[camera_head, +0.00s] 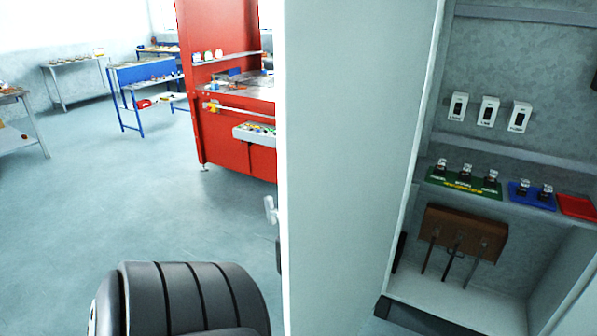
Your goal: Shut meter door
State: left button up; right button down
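The meter door (345,160) appears as a tall pale grey panel in the middle of the head view. It stands open, swung out from the left side of the cabinet (408,190). A small silver handle (270,210) sticks out past the door's left edge, partly hidden by it. The cabinet's inside is exposed on the right. Neither gripper is in view. A black ribbed rounded part at the lower left looks like a link of my own arm, close to the door's left edge.
In the cabinet are white switch-like units (490,111), small devices on a green tray (455,190) and a blue tray (545,205), a red tray (577,207), and a brown block (463,232) with dark rods. A red workstation (235,145) stands behind left. Floor (70,220) is clear at left.

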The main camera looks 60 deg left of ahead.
aim_at(349, 77)
jog(key=k+j, duration=0.1)
jog(key=j, duration=0.35)
jog(key=k+j, duration=0.1)
jog(key=j, duration=0.35)
jog(key=k+j, duration=0.1)
jog(key=j, duration=0.3)
jog(key=k+j, duration=0.1)
jog(key=j, duration=0.35)
jog(key=k+j, duration=0.1)
jog(key=j, duration=0.35)
jog(key=k+j, duration=0.1)
jog(key=j, duration=0.9)
